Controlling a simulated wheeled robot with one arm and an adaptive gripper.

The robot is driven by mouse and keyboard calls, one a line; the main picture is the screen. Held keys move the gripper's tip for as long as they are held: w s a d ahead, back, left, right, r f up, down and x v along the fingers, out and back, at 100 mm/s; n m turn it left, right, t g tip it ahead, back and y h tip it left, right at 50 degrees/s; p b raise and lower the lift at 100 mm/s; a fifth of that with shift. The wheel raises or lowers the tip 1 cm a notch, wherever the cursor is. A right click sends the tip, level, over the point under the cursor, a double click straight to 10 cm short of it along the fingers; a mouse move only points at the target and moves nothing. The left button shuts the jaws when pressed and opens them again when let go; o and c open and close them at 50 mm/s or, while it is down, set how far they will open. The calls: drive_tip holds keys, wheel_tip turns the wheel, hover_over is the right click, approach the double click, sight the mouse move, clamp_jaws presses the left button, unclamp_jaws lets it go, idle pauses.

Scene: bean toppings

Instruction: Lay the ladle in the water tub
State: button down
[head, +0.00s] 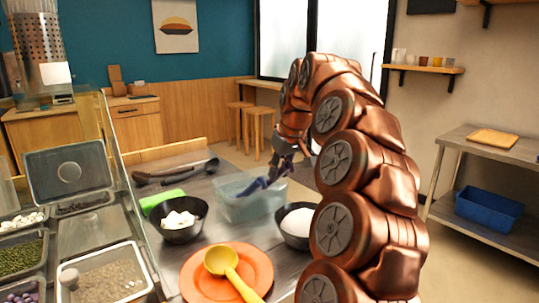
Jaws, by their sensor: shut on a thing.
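The water tub (233,210) is a translucent pale blue box on the grey counter, in the middle of the head view. My gripper (283,164) is above the tub's back right side, pointing down. It is shut on a dark blue-purple utensil (258,185), seemingly the ladle. The utensil slants down to the left into the tub's opening. Whether its lower end touches the bottom cannot be told, and its bowl is not clear. A yellow ladle (224,263) lies on an orange plate (196,287) in front, apart from my gripper.
A black bowl with white pieces (179,233) is left of the tub. A bowl of white powder (297,222) is at its right, close to my arm. Dark utensils (178,173) and a green cloth (160,200) lie behind left. Topping bins (108,275) stand behind glass at left.

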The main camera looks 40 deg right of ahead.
drive_tip(key=c, duration=0.9)
unclamp_jaws()
drive_tip(key=shift+r, duration=0.1)
drive_tip(key=shift+v, duration=3.65)
drive_tip(key=shift+r, duration=0.1)
